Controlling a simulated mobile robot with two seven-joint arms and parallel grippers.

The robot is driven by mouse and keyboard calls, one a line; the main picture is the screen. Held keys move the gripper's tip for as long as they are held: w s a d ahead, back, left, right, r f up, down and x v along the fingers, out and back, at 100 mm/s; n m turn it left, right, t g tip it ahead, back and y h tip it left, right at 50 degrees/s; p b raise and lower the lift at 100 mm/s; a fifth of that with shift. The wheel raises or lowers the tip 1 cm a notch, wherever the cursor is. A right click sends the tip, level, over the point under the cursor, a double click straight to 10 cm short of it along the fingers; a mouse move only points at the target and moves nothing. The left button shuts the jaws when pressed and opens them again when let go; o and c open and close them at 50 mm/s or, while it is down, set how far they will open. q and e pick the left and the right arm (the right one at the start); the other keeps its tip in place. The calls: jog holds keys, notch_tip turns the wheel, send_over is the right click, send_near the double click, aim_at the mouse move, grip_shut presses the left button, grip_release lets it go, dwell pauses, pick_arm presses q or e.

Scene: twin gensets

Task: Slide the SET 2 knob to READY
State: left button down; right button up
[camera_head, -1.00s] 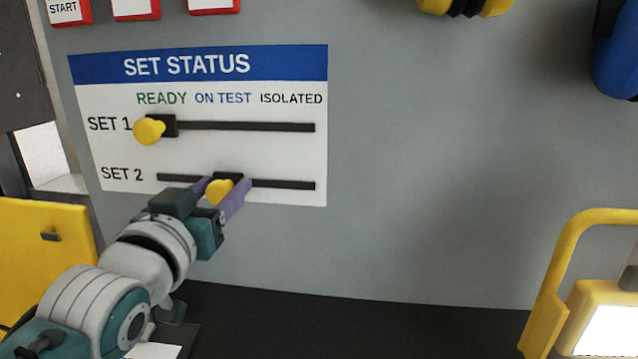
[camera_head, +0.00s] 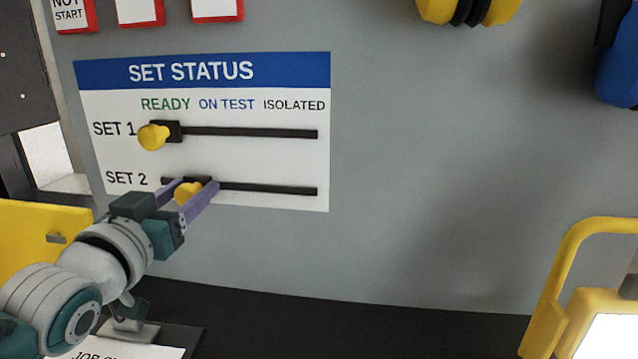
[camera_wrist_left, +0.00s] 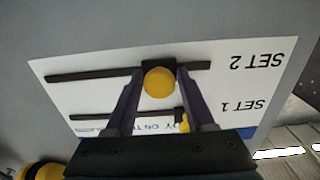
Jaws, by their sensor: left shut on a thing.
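The SET STATUS board (camera_head: 270,160) is on the grey wall, with READY, ON TEST and ISOLATED labels above two dark slots. The yellow SET 2 knob (camera_head: 188,192) is on the lower slot, between the READY and ON TEST columns, slightly nearer READY. My left gripper (camera_head: 190,190) is shut on this knob, a purple finger on each side. The left wrist view shows the board upside down, with the knob (camera_wrist_left: 159,82) between the fingertips. The SET 1 knob (camera_head: 153,136) is at the left end of the upper slot, near READY. My right gripper is not in view.
Red-framed signs (camera_head: 140,12) hang above the board. Yellow ear defenders (camera_head: 437,10) and a blue item (camera_head: 618,75) hang at the upper right. A yellow-framed lamp (camera_head: 590,300) stands at the lower right. The wall right of the board is clear.

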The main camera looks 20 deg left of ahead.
pick_arm(q)
jog(key=a, duration=0.2)
jog(key=s+a, duration=0.1)
jog(key=a, duration=0.1)
jog(key=c, duration=0.7)
grip_release()
jog(key=shift+o, duration=1.2)
jog(key=shift+a, duration=0.15)
jog(key=shift+s, duration=0.1)
jog(key=v, duration=0.9)
jog(key=shift+s+d+p, duration=0.25)
jog(key=shift+s+p, duration=0.05)
jog(key=shift+s, duration=0.05)
